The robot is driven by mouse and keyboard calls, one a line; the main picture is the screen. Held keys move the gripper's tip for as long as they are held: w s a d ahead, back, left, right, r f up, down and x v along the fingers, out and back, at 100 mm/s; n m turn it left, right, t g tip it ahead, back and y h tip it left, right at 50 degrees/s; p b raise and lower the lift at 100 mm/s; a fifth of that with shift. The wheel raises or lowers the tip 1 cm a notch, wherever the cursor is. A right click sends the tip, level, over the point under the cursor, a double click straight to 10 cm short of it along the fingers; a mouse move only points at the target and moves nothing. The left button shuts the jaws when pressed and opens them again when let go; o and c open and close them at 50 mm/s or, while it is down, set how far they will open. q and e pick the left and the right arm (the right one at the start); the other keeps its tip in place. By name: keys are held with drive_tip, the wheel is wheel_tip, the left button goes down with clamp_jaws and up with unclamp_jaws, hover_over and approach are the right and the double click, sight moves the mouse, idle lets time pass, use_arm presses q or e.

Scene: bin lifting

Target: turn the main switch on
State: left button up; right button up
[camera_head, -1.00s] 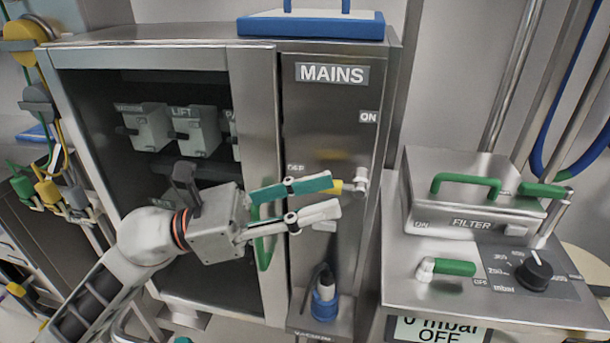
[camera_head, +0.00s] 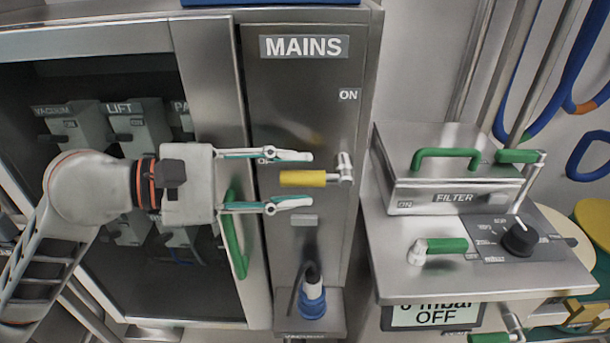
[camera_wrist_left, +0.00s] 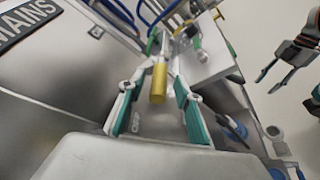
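The main switch is a yellow handle (camera_head: 303,178) on the steel MAINS panel (camera_head: 290,75). It lies level, pointing left from a metal pivot (camera_head: 345,170), beside the OFF label (camera_head: 266,160). The ON label (camera_head: 348,95) is above the pivot. My left gripper (camera_head: 296,180) is open, one finger above the handle and one below, with gaps on both sides. In the left wrist view the yellow handle (camera_wrist_left: 158,83) stands between the spread teal-padded fingers. My right gripper (camera_wrist_left: 292,75) shows at that view's right edge, its fingers apart and empty; the head view does not show it.
A blue plug (camera_head: 312,302) sits below the switch. A green cabinet handle (camera_head: 234,240) is close under the left gripper. The FILTER box (camera_head: 455,190) with green handles and a black knob (camera_head: 520,238) stands at the right. The panel above the handle is clear.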

use_arm(q)
drive_tip(key=shift+x, duration=0.9)
drive_tip(key=shift+w+d, duration=0.15)
drive_tip(key=shift+d, duration=0.1)
use_arm(e)
drive_tip(key=shift+a, duration=0.1)
use_arm(q)
clamp_jaws()
use_arm(e)
drive_tip(key=shift+w+r, duration=0.1)
drive_tip(key=shift+w, duration=0.15)
